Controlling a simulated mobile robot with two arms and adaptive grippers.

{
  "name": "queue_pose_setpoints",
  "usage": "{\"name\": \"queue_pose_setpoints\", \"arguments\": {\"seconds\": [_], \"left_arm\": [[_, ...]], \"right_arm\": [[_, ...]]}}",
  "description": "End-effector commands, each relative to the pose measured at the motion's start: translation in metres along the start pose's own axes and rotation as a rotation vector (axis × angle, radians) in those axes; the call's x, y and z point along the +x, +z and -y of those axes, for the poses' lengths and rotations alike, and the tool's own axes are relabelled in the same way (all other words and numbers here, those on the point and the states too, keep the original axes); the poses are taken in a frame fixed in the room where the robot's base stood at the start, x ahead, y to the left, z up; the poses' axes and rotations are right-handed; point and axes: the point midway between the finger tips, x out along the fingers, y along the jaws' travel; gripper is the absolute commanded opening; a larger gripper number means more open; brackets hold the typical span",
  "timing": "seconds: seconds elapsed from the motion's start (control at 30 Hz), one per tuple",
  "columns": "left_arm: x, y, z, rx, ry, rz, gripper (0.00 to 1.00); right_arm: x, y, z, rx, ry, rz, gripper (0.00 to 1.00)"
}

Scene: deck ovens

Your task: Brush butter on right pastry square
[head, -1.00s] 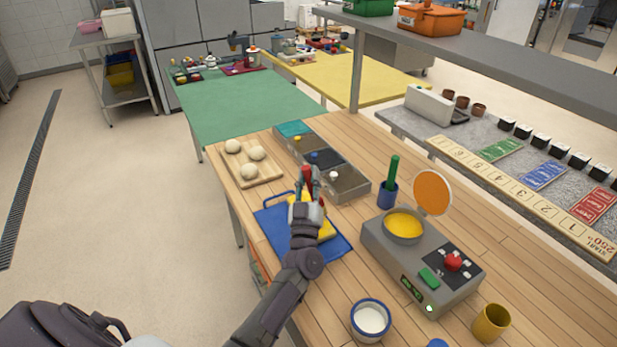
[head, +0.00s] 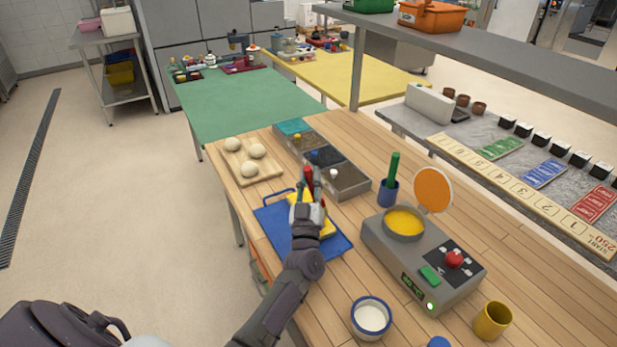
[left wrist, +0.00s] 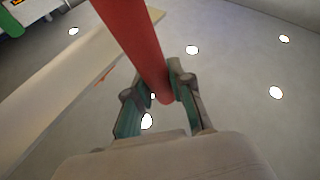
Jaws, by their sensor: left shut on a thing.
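My left gripper (head: 308,196) is over the blue tray (head: 272,220) in the head view and is shut on a red handle (head: 309,177). The left wrist view shows the red handle (left wrist: 137,45) between the fingers; its working end is out of sight there. A yellow pastry square (head: 327,228) shows on the tray, partly hidden by my gripper; I cannot tell whether the brush touches it. The pan of yellow butter (head: 405,222) sits on the grey warmer (head: 385,250), its round orange lid standing open. My right gripper is not in view.
A board (head: 262,175) with dough balls lies behind the tray. Grey bins (head: 345,182) stand to its right, and a blue cup (head: 388,195) with a green-handled tool stands by the warmer. A white bowl (head: 371,318) and yellow cup (head: 492,321) are near the front.

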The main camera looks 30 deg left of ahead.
Motion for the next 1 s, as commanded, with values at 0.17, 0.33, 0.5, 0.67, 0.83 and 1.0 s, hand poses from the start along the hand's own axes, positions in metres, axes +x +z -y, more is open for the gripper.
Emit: {"name": "queue_pose_setpoints", "arguments": {"seconds": [0.17,0.33,0.5,0.67,0.83,1.0], "left_arm": [[-0.006,0.000,-0.013,-0.002,0.001,0.002,0.00],[-0.011,0.000,-0.021,-0.001,0.000,0.001,0.00],[-0.014,-0.001,-0.024,-0.001,0.000,0.001,0.00],[-0.023,-0.002,-0.031,-0.001,0.000,0.004,0.00],[-0.031,-0.004,-0.037,-0.001,0.000,0.004,0.00],[-0.032,-0.003,-0.037,0.000,0.001,0.003,0.00]], "right_arm": [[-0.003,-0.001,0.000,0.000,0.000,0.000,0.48],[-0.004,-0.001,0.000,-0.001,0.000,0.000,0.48],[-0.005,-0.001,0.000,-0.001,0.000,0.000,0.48],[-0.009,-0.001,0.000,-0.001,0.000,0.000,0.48],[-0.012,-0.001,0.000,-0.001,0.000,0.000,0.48],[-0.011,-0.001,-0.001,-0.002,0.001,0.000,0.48]]}}
